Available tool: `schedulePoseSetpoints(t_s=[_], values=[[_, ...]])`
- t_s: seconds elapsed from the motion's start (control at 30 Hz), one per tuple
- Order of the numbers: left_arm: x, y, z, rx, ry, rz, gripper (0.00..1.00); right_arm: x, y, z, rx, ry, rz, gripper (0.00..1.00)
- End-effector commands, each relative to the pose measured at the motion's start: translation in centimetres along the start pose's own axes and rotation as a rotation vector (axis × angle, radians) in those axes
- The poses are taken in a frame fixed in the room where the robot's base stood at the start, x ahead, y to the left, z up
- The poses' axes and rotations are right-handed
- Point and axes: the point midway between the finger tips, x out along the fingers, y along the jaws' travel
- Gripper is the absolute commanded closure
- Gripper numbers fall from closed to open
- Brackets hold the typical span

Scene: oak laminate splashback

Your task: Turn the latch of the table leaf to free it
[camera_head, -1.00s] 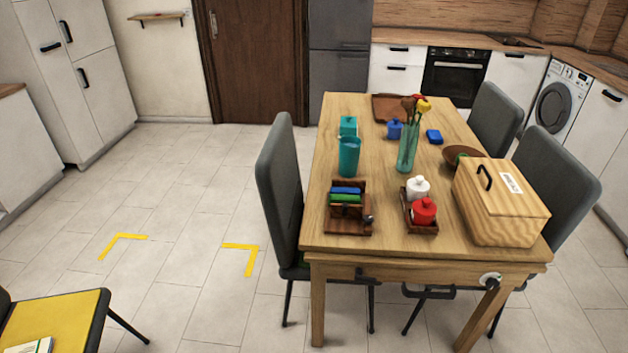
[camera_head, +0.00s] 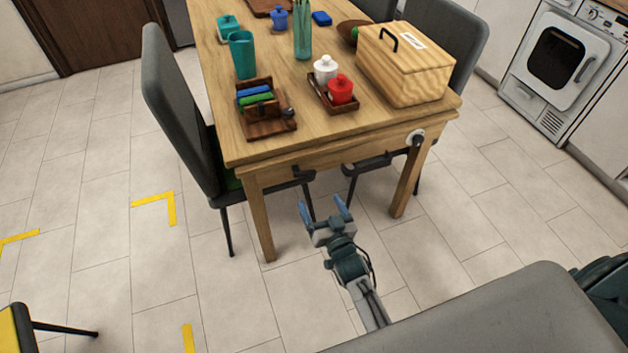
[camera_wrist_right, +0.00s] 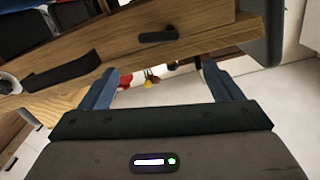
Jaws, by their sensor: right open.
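The latch (camera_head: 416,138) is a round white plate with a dark knob at the right end of the wooden table's near apron. The wrist view shows its pale disc at the left edge (camera_wrist_right: 8,84), partly cut off. The table (camera_head: 315,142) has its short end toward me. My right gripper (camera_head: 322,206) is open and empty, low in front of that end and left of the latch. It touches nothing that I can see. In the wrist view its blue fingers (camera_wrist_right: 160,70) stand wide apart, with the table edge beyond them. My left gripper is not in view.
Dark bars (camera_head: 300,173) (camera_head: 368,163) show under the table's near edge. Grey chairs (camera_head: 178,95) flank the table. A wooden box (camera_head: 410,65), a red jar (camera_head: 341,90) and a teal cup (camera_head: 242,55) stand on top.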

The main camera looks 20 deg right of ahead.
Motion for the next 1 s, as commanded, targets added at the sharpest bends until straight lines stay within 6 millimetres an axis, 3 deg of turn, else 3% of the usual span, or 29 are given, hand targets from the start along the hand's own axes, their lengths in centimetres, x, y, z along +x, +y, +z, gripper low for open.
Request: schedulePoseSetpoints(t_s=[0.6, 1.0], values=[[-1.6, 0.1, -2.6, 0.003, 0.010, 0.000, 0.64, 9.6, 0.0, 0.0, 0.000, 0.001, 0.000, 0.15], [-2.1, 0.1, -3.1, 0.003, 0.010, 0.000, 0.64, 10.6, 0.0, 0.0, 0.000, -0.001, 0.001, 0.15]])
